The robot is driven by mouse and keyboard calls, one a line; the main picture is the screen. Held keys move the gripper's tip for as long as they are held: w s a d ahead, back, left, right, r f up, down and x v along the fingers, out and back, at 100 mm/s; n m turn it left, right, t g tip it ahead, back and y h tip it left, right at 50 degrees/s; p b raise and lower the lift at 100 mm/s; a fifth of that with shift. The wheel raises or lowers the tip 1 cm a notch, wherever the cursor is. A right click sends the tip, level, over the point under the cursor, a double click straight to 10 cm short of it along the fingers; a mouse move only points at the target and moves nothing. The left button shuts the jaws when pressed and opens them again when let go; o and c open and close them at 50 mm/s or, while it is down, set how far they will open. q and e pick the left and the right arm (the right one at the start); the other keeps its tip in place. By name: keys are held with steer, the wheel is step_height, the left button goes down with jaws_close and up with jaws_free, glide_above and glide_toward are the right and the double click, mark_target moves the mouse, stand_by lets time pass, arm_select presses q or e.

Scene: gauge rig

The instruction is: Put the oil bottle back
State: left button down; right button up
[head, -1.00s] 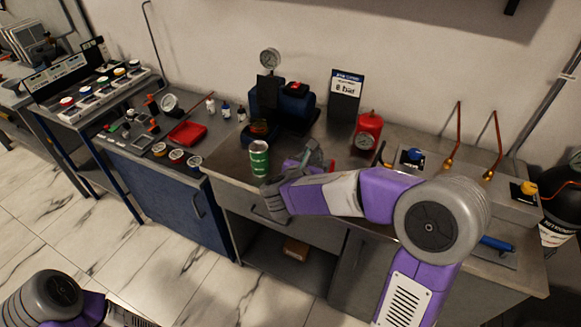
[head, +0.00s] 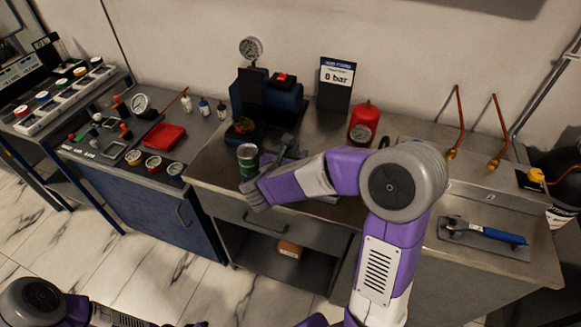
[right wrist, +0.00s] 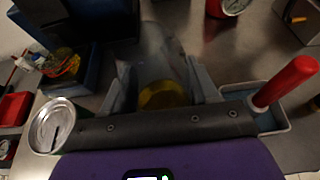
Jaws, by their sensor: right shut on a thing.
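My right gripper (right wrist: 165,88) is shut on a clear bottle (right wrist: 160,50) with yellow liquid, which I take to be the oil bottle. It sits between the two grey fingers. In the head view the right gripper (head: 283,150) is over the middle bench, just right of a green can (head: 248,162); the bottle cannot be made out there. The can's silver top also shows in the right wrist view (right wrist: 58,125). My left gripper is out of view; only part of that arm shows at the bottom left.
A dark blue pump unit (head: 268,98) with a gauge stands behind the can. A red cylinder (head: 364,122) with a dial stands right of the gripper. Several small bottles (head: 204,106) and a red tray (head: 163,136) are on the left bench. A red handle (right wrist: 285,82) is close to the right finger.

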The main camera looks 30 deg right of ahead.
step_height(320, 180, down, 4)
steer(key=shift+f+b, duration=0.2)
steer(key=shift+b, duration=0.55)
steer(key=shift+r, duration=0.1)
steer(key=shift+f, duration=0.2)
steer(key=o, duration=1.1)
steer(key=shift+o, duration=0.2)
steer(key=shift+r, duration=0.15)
